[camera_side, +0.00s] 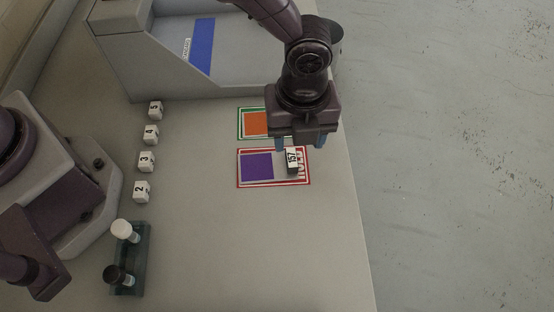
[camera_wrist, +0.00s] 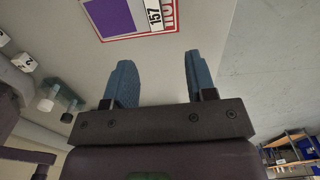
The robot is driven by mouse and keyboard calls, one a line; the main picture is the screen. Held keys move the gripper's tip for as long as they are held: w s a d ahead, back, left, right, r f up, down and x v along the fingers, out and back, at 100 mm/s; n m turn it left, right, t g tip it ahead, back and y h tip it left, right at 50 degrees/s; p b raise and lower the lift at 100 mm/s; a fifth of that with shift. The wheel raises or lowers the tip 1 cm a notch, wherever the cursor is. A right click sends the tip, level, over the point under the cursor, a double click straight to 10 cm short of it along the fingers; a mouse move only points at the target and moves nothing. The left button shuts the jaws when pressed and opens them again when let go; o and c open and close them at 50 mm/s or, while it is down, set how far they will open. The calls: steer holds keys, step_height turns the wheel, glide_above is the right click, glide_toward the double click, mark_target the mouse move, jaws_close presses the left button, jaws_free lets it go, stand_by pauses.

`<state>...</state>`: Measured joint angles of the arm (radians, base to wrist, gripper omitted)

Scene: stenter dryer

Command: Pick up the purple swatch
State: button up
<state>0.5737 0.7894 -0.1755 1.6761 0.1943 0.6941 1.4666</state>
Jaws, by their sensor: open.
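The purple swatch (camera_side: 257,167) lies flat on a red-bordered white card (camera_side: 274,184) on the table. A small block marked 157 (camera_side: 293,160) stands at the right part of this card, beside the purple. In the wrist view the purple swatch (camera_wrist: 108,15) shows at the top, beyond the fingertips, with the block (camera_wrist: 154,14) to its right. My gripper (camera_side: 299,143) is open and empty, with blue fingers. It is above the table near the card's upper right, and it partly hides a second card behind. In the wrist view my gripper (camera_wrist: 158,72) has a clear gap between its fingers.
An orange swatch (camera_side: 255,124) on a green-bordered card lies behind. Numbered white blocks (camera_side: 146,162) stand in a row at left. A teal holder (camera_side: 130,260) with a white and a black knob is at front left. A grey machine (camera_side: 160,60) stands at the back.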

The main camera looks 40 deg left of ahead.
mark_target(293, 167)
step_height(293, 167, down, 4)
steer(key=shift+r, duration=0.1)
steer(key=shift+s+f, duration=0.15)
steer(key=shift+f, duration=1.2)
steer(key=shift+s+f, duration=0.1)
steer(key=shift+f, duration=1.25)
steer(key=shift+c, duration=0.2)
jaws_close()
